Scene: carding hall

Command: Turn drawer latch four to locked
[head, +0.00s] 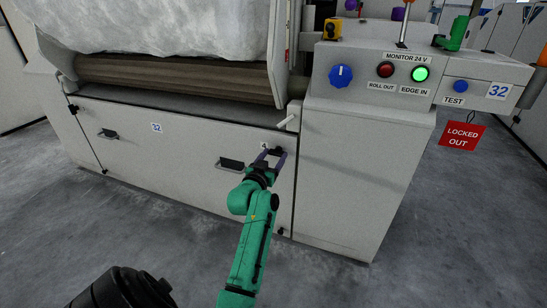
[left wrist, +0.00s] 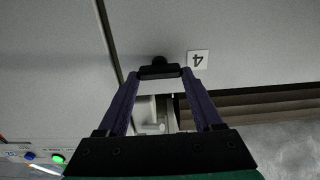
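Drawer latch four (head: 277,151) is a small black turn piece at the upper right of the pale drawer front (head: 180,150), beside a small label "4". In the left wrist view the latch (left wrist: 159,70) shows as a black bar with a round knob, by the upside-down label (left wrist: 198,60). My left gripper (head: 269,158), with purple fingers on a green arm, is at the latch. Its fingers (left wrist: 161,74) stand apart, one at each end of the bar; whether they touch it I cannot tell. My right gripper is out of view.
Two black drawer handles (head: 230,164) (head: 108,133) stick out of the front. Right of the drawer stands a control cabinet (head: 360,170) with a blue knob (head: 341,76) and lamps. A red "LOCKED OUT" tag (head: 461,136) hangs at right. The grey floor (head: 400,270) in front is clear.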

